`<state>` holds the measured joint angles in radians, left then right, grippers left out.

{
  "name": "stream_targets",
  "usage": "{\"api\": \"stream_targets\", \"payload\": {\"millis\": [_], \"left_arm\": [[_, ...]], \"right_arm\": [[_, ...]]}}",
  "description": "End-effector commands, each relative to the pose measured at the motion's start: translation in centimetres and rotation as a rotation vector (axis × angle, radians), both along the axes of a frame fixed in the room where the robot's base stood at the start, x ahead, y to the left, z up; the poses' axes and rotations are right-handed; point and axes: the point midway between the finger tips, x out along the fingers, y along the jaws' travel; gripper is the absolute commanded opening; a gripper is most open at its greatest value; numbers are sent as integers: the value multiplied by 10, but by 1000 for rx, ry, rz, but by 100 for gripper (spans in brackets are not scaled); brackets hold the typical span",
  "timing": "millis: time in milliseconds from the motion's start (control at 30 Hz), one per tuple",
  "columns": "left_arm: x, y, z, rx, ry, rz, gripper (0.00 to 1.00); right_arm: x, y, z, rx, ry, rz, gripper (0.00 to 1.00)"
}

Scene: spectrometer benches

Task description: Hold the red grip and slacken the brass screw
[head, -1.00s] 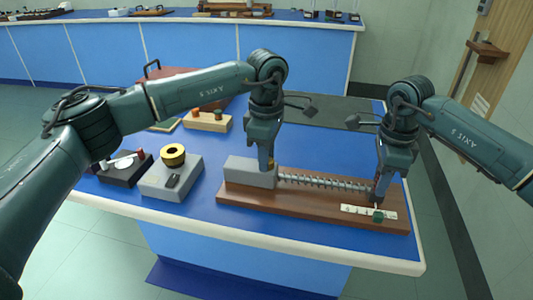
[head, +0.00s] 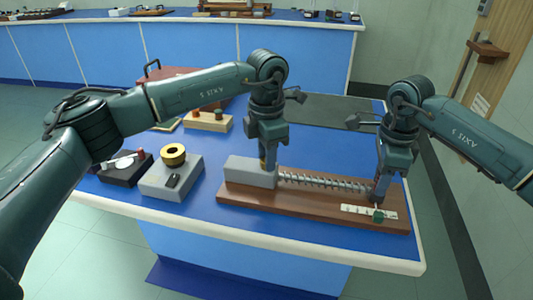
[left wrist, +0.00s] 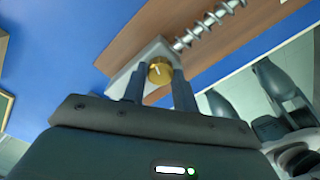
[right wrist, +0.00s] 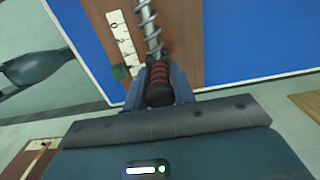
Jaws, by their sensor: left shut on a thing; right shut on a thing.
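The brass screw (left wrist: 160,70) is a round knob with a pale mark on the end of a grey block (head: 250,172). My left gripper (head: 268,163) points down at that block, and in the left wrist view its fingers (left wrist: 158,82) sit on either side of the screw, shut on it. The dark red ribbed grip (right wrist: 159,76) is at the other end of the board, by the coil spring (head: 325,183). My right gripper (right wrist: 158,90) is shut on it, one finger on each side. In the head view my right gripper (head: 379,190) largely hides the grip.
The brown board (head: 300,207) carries the block, spring, a white numbered scale (head: 352,209) and a green pointer (head: 378,216). A grey box with a brass ring (head: 173,154) and a black tray (head: 122,172) stand left. A dark mat (head: 335,112) lies behind on the blue bench.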

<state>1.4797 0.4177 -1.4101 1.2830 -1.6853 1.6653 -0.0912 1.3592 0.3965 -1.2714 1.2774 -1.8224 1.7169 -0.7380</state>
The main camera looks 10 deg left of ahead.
Motion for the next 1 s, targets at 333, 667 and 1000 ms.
{"api": "stream_targets", "payload": {"millis": [333, 667, 1000], "left_arm": [[1, 0, 1, 0, -3, 153, 6], [1, 0, 1, 1, -4, 184, 6], [1, 0, 1, 1, -4, 182, 37]], "right_arm": [[0, -2, 0, -3, 1, -3, 0], [0, -2, 0, -3, 1, -3, 0], [0, -2, 0, -3, 1, -3, 0]]}}
